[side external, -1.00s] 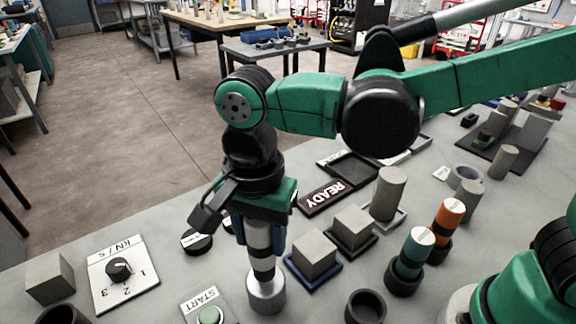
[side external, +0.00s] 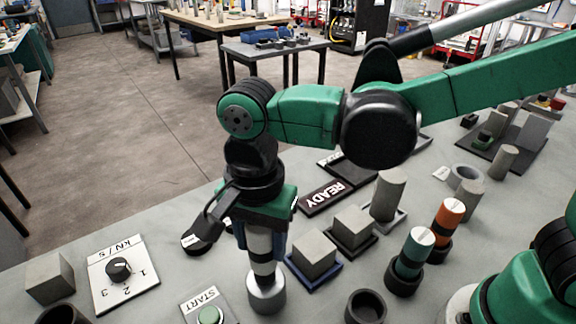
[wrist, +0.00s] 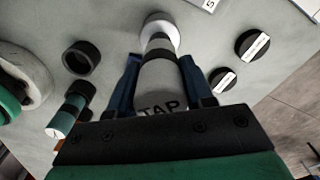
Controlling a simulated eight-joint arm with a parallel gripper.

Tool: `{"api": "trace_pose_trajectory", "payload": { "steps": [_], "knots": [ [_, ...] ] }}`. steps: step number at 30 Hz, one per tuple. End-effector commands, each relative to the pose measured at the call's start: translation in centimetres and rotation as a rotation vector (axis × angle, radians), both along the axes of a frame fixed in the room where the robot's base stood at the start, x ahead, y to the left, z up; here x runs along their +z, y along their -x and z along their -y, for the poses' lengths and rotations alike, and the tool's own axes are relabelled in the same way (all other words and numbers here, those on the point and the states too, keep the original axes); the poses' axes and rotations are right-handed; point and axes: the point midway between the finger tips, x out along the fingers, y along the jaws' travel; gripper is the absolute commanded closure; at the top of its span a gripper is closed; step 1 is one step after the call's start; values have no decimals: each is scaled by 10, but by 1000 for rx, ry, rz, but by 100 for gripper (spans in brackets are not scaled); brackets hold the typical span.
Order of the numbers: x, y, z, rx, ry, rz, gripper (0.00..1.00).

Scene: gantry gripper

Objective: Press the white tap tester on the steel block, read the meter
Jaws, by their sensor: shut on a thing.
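My gripper (wrist: 158,72) points down and its blue fingers are shut on the white tap tester (side external: 260,240). The tester is a white cylinder with dark bands, upright, with "TAP" lettered on it in the wrist view (wrist: 160,85). The steel block (side external: 266,296) is a short shiny cylinder directly below the tester; its rim also shows in the wrist view (wrist: 160,17). The tester's lower end is at the block's top; I cannot tell if it is pressed in. A dark display (side external: 328,197) behind the gripper reads "READY".
Grey cubes (side external: 314,252) on pads stand close right of the gripper. Teal (side external: 414,250) and orange-topped (side external: 446,220) cylinders stand in dark holders farther right.

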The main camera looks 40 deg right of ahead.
Motion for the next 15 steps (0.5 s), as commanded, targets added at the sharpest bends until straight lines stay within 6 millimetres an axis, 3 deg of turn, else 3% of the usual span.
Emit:
{"api": "trace_pose_trajectory", "payload": {
  "steps": [15],
  "knots": [
    [-6,0,0,0,0,0,100]
  ]
}}
